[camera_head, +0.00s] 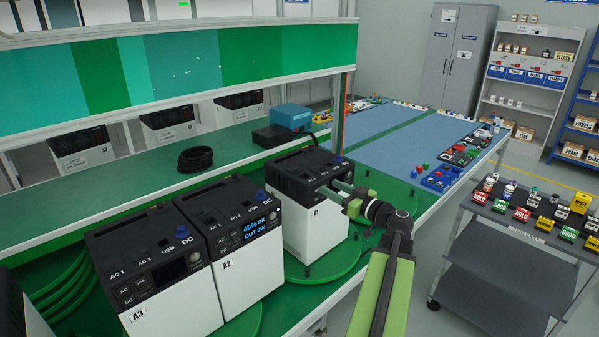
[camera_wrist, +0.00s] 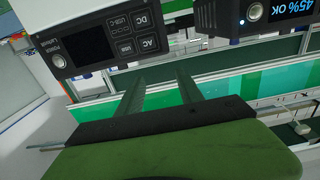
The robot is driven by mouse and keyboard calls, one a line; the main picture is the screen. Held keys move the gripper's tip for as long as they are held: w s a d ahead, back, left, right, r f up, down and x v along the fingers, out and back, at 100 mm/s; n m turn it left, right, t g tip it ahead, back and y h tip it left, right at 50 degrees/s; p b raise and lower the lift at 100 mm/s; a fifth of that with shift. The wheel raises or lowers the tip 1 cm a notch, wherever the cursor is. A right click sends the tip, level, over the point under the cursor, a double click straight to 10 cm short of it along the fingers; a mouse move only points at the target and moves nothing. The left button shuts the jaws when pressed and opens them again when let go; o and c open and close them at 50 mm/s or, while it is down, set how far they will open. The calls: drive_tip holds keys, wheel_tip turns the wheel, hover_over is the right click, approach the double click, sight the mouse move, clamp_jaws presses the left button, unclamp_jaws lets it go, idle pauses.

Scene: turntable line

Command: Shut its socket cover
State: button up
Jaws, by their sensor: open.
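Three white power units with black tops stand in a row in the head view, labelled A3 (camera_head: 166,299), A2 (camera_head: 248,272) and A1 (camera_head: 312,232). A2's screen is lit and reads 45% OK. My gripper (camera_head: 329,187) is open at the upper front of A1, its fingers hiding part of that face. In the wrist view, my gripper's (camera_wrist: 161,82) two fingers are apart with nothing between them. A unit with a dark screen (camera_wrist: 90,47) and AC, USB and DC labels is just beyond; A2 (camera_wrist: 270,15) is at upper right. I cannot make out the socket cover's position.
A1 stands on a green round turntable (camera_head: 318,268). A black cable coil (camera_head: 195,159) and a blue box (camera_head: 290,117) lie behind the units. A grey cart (camera_head: 510,246) with labelled small items stands at right. Open floor lies between the cart and bench.

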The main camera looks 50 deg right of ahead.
sight(297, 169)
drive_tip(key=w, duration=0.5)
drive_tip(key=w+d, duration=0.1)
drive_tip(key=w, duration=0.9)
drive_tip(key=shift+w+d, duration=0.2)
drive_tip(key=shift+w, duration=0.15)
drive_tip(key=shift+c, duration=0.3)
clamp_jaws()
drive_tip(key=shift+s, duration=0.1)
